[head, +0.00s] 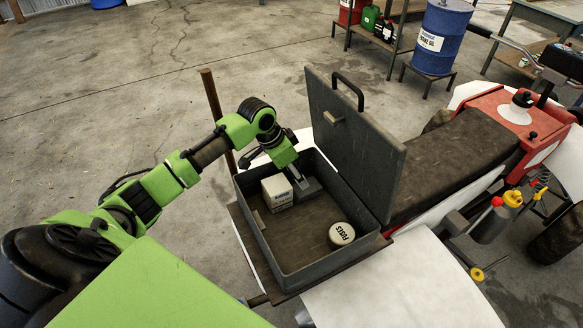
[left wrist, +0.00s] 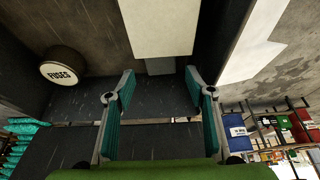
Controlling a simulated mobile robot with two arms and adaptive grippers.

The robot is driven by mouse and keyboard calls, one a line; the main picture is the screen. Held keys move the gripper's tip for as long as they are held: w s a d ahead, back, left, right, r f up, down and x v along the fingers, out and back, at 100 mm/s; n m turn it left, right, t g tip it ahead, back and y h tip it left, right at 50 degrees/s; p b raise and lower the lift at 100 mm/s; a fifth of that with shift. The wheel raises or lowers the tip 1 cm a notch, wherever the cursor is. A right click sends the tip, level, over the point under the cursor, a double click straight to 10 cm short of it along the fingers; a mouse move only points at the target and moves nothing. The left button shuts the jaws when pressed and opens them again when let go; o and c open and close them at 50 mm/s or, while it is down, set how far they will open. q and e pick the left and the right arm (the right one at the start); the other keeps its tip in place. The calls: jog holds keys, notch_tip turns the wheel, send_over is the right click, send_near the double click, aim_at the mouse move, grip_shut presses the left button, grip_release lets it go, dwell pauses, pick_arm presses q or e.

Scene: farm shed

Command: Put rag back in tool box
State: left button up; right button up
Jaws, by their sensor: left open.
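The open grey tool box (head: 262,245) sits on a stand with its lid (head: 350,150) raised on the right. My left gripper (head: 302,184) reaches down into its far part, beside a white labelled box (head: 277,192). In the left wrist view its two teal-padded fingers (left wrist: 162,108) are spread, with nothing seen gripped. The white box (left wrist: 158,25) is beyond them, with a small grey block (left wrist: 160,66) by it. I cannot make out a rag for certain. Ribbed teal material (left wrist: 22,135) at the left wrist view's left edge is unclear.
A round FUSES tin (head: 341,234) lies in the tool box's near right corner; the floor between is clear. A brown post (head: 215,115) rises behind the box. A blue drum (head: 440,38) is farther back.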

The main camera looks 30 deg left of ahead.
pick_arm(q)
jog(key=v, duration=0.4)
jog(key=shift+f, duration=0.1)
dwell(1.1)
